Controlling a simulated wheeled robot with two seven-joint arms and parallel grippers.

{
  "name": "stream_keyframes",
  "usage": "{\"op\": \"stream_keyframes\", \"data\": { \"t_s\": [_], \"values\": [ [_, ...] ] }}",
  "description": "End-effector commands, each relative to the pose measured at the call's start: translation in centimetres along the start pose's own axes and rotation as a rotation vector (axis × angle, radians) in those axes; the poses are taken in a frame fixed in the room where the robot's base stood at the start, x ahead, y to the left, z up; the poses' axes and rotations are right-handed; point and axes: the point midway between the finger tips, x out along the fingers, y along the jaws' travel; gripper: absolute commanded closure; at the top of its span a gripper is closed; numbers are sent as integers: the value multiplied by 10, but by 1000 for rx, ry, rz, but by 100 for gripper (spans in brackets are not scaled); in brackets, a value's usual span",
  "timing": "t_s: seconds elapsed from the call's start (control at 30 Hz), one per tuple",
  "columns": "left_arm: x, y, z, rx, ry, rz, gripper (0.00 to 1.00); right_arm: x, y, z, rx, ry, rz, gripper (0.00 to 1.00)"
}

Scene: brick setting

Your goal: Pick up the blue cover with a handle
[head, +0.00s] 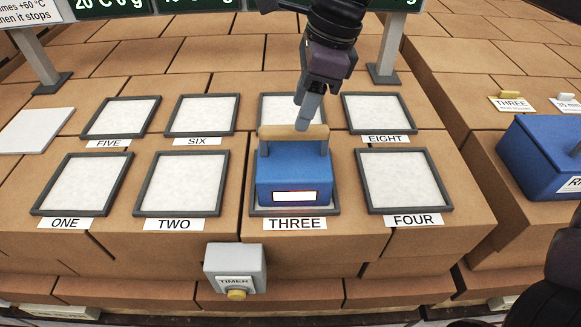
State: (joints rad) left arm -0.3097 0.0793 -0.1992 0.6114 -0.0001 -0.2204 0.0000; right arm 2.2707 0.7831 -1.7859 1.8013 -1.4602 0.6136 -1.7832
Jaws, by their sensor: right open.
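The blue cover (293,174) stands on the framed white pad marked THREE. It has a tan bar handle (276,132) on grey posts and a small white panel with a red edge on its front. My right gripper (306,118) reaches down from the top to the handle. The other finger is not clearly seen, and I cannot tell whether the gripper touches the handle. My left gripper is not in view.
Framed pads marked ONE (83,184), TWO (182,182), FOUR (403,178), FIVE, SIX and EIGHT lie around the cover on the brick surface. A grey TIMER box (236,268) with a yellow button is at the front. Another blue box (540,150) stands at right.

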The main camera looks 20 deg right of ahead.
Motion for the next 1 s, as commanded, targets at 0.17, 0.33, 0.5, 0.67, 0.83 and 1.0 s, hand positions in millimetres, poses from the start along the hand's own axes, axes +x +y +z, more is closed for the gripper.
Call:
{"op": "stream_keyframes", "data": {
  "t_s": [0.17, 0.33, 0.5, 0.67, 0.83, 1.0],
  "values": [
    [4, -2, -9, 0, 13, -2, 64, 20, 1, 0, -1, 1, 4, 51],
    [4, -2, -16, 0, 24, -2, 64, 35, 1, 0, 0, 0, 4, 51],
    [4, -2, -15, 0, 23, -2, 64, 57, 3, 0, -1, 1, 4, 51],
    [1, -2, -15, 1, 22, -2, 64, 72, 2, 1, 1, 1, 1, 51],
    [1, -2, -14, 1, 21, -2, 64, 74, 2, 1, 0, 0, -1, 51],
    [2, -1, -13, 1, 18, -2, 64, 74, 2, 1, 0, 0, -1, 51]
  ]
}}
